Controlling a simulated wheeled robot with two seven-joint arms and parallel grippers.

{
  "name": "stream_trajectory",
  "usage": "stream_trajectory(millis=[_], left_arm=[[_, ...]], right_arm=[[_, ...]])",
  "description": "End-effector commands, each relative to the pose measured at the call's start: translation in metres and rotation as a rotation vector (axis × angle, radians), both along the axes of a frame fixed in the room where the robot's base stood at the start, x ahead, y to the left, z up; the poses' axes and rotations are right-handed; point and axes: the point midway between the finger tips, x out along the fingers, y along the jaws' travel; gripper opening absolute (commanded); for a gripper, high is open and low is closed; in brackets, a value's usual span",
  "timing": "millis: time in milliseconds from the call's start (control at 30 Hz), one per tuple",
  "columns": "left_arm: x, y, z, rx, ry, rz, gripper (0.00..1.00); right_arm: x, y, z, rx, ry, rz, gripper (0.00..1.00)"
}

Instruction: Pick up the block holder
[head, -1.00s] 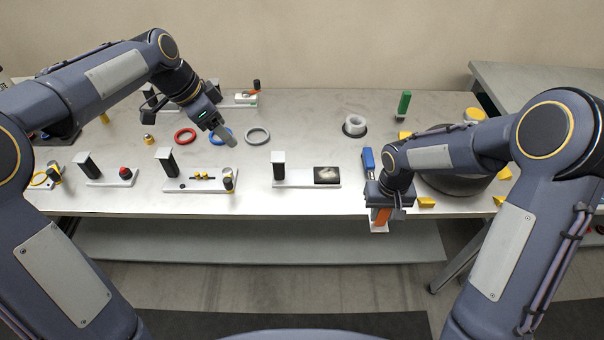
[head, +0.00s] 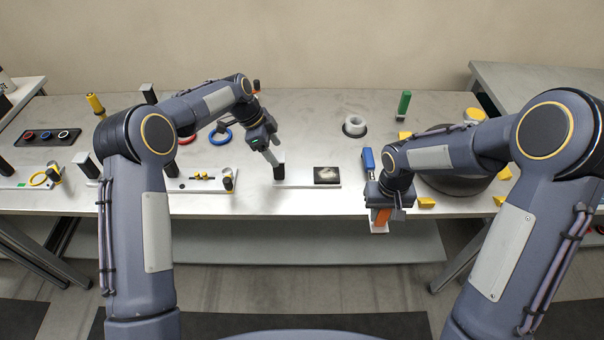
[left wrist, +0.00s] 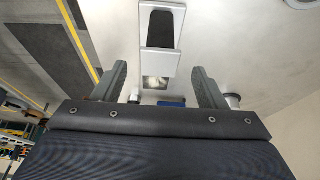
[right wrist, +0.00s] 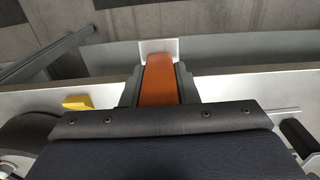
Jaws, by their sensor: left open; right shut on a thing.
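A white base with a black upright block (head: 279,171) and a dark, pale-patterned pad (head: 326,175) lies near the table's front edge; I take it for the block holder, though several similar bases are here. It also shows in the left wrist view, its black block (left wrist: 160,30) just beyond my fingers. My left gripper (head: 271,157) is open and empty, above and close to the black block. My right gripper (head: 381,208) is shut on an orange part (right wrist: 160,80) of a white-based item at the front edge. A blue part (head: 368,160) stands just behind that gripper.
Similar white bases (head: 190,185) stand left along the front edge, partly behind my left arm. A blue ring (head: 221,136), a white roll (head: 354,124) and a green upright piece (head: 404,102) are farther back. A dark disc and yellow wedges (head: 426,203) lie right.

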Motion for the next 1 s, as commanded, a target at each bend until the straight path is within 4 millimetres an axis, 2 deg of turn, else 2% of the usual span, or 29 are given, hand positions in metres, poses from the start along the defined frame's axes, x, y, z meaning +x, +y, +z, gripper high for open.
stream_trajectory(millis=[167, 500, 700, 767, 1000], left_arm=[[0.000, -0.003, -0.009, 0.001, 0.001, 0.000, 0.65], [-0.001, -0.020, -0.050, 0.001, 0.000, 0.000, 0.65], [0.000, -0.021, -0.051, 0.001, -0.002, 0.001, 0.65], [0.000, -0.020, -0.051, 0.001, -0.002, 0.001, 0.60], [0.000, -0.020, -0.051, 0.001, -0.001, 0.002, 0.29]], right_arm=[[0.000, 0.000, 0.000, 0.000, 0.000, 0.000, 0.04], [0.000, 0.000, 0.000, 0.000, 0.000, 0.000, 0.04], [0.000, 0.000, 0.000, 0.000, 0.000, 0.000, 0.04], [0.000, 0.000, 0.000, 0.000, 0.000, 0.000, 0.04], [0.000, 0.000, 0.000, 0.000, 0.000, 0.000, 0.04]])
